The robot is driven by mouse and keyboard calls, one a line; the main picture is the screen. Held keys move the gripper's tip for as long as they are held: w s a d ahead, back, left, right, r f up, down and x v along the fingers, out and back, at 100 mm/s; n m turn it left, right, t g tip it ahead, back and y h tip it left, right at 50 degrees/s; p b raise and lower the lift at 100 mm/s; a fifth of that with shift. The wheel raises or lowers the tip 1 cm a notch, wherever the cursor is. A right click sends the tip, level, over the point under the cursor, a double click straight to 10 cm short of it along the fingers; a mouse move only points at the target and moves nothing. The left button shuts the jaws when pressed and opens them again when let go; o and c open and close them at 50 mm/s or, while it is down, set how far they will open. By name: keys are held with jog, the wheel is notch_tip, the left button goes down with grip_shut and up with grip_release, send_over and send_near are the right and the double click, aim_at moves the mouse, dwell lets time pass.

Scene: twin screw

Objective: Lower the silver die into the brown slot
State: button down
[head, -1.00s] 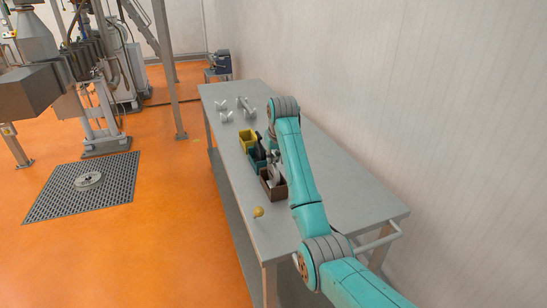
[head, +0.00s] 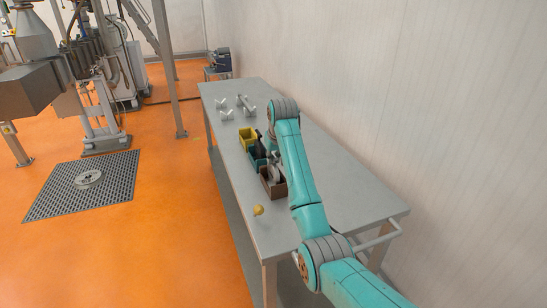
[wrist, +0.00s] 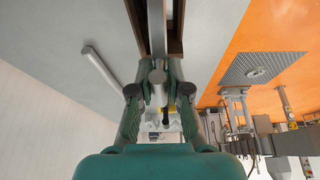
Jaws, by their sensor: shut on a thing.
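The brown slot (head: 272,188) is an open-topped box on the grey table, nearest me in a row of boxes. It also shows at the top of the wrist view (wrist: 175,28). The silver die (wrist: 157,78) is between my gripper's (wrist: 159,93) two green fingers, which are shut on it. Its silver shaft runs up the wrist view between the brown walls. In the head view a silver part shows at the brown slot's far end. Whether the die touches the slot's floor is hidden. My arm covers part of this area in the head view.
A teal box (head: 256,160) and a yellow box (head: 248,139) stand beyond the brown one. A grey rod (wrist: 100,66) shows left of my gripper. The table's right side is clear.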

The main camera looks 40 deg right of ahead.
jog(key=c, duration=1)
grip_release()
jog(key=shift+c, duration=0.2)
jog(key=shift+v, duration=3.8)
jog(key=shift+a, duration=0.1)
